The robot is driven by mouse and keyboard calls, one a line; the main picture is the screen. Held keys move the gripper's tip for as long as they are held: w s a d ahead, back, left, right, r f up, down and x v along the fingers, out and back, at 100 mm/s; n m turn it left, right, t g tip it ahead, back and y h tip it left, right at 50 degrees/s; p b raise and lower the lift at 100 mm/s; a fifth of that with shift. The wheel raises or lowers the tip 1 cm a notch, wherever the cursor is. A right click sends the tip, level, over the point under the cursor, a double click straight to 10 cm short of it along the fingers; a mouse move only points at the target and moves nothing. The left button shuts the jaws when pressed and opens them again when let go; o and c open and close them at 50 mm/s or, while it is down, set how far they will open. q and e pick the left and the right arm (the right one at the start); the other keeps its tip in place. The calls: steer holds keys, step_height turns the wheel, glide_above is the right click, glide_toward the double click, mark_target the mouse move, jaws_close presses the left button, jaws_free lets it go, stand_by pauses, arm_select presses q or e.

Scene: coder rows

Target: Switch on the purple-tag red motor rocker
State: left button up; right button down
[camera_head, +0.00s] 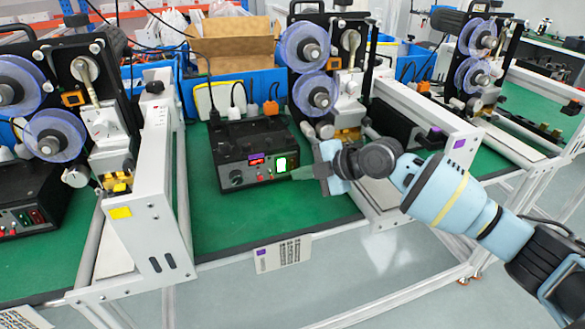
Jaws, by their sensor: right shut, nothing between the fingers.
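A black control box (228,140) stands on the green table mat in the middle. Its front shows a small red lit element (256,161), a bright green lit rocker (281,163), a dark knob and small red buttons. Purple tags (435,131) mark the white machine frame to its right. I cannot tell for sure which part is the red motor rocker, or its position. My right gripper (301,173) is shut and empty, its tips close to the box's front right corner, beside the green rocker. Whether they touch is unclear. My left gripper is not in view.
Purple reels (313,92) and rollers rise behind my gripper. White and orange plugs (270,105) and cables sit behind the middle box. The green mat (240,215) in front is clear.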

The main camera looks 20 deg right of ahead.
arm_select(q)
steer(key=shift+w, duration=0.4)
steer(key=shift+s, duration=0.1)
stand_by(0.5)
arm_select(e)
steer(key=shift+w+f+b, duration=0.15)
steer(key=shift+w+b, duration=0.2)
steer(key=shift+b, duration=0.05)
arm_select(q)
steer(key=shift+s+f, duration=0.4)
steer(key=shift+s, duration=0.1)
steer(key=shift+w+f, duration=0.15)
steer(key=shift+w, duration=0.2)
arm_select(e)
steer(key=shift+w, duration=0.25)
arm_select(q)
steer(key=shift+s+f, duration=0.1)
arm_select(e)
steer(key=shift+w, duration=0.15)
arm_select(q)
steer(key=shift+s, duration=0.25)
arm_select(e)
steer(key=shift+s, duration=0.2)
